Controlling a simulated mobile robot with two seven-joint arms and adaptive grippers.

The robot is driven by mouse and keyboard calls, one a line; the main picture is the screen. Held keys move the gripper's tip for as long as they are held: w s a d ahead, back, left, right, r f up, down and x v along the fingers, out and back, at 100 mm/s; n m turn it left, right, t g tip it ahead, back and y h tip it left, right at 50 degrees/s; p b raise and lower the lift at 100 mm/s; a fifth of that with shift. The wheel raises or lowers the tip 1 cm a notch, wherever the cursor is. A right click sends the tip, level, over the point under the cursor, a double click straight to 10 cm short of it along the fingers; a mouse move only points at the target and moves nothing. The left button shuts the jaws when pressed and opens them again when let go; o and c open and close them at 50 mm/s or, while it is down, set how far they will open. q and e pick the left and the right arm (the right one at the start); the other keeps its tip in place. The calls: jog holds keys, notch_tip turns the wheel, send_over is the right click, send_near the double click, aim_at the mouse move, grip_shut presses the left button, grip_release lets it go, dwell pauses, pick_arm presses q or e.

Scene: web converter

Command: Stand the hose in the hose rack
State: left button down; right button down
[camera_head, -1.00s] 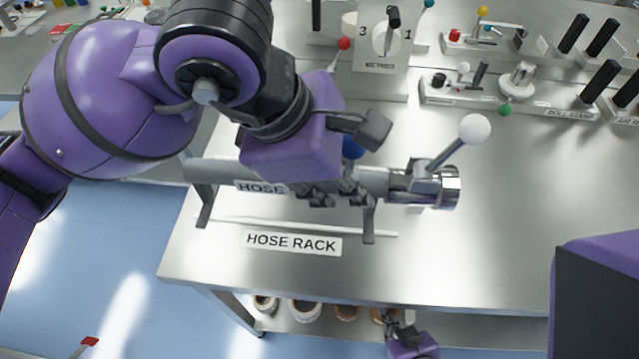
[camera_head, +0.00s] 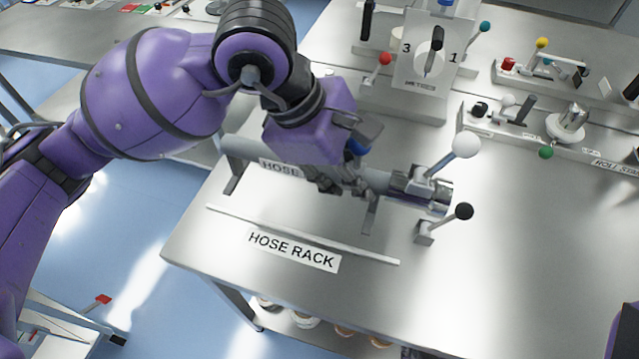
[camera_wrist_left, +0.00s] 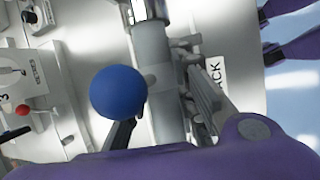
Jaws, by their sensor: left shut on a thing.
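The hose (camera_head: 240,147) is a grey tube marked HOSE, lying roughly level above the steel table, with a shiny metal coupling at its right end. It also shows in the wrist view (camera_wrist_left: 153,50). My left gripper (camera_head: 342,186) is shut on the hose near its middle. A blue ball (camera_wrist_left: 118,92) is beside the fingers. Grey legs (camera_head: 370,217) show below the tube; I cannot tell whether they belong to the hose or the rack. The HOSE RACK label (camera_head: 292,251) and a pale strip (camera_head: 300,234) are in front. My right gripper is out of view.
A white-ball lever (camera_head: 466,145) rises at the coupling, and a black-ball lever (camera_head: 464,211) stands close by. A dial panel (camera_head: 425,62) and a red-ball lever (camera_head: 386,59) are behind. The table (camera_head: 500,270) is clear at front right.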

pick_arm(q)
jog(key=shift+w+a+f, duration=0.7)
jog(key=shift+w+f, duration=0.15)
jog(key=shift+f, duration=0.75)
jog(key=shift+w+a+f, duration=0.65)
jog(key=shift+w+f, duration=0.25)
jog(key=shift+f, duration=0.7)
jog(key=shift+w+a+f, duration=0.7)
jog(key=shift+w+f, duration=0.15)
jog(key=shift+f, duration=0.75)
jog(key=shift+f, duration=0.2)
jog(key=c, duration=1.4)
grip_release()
jog(key=shift+c, duration=0.2)
jog(key=v, duration=1.2)
jog(key=shift+r, duration=0.2)
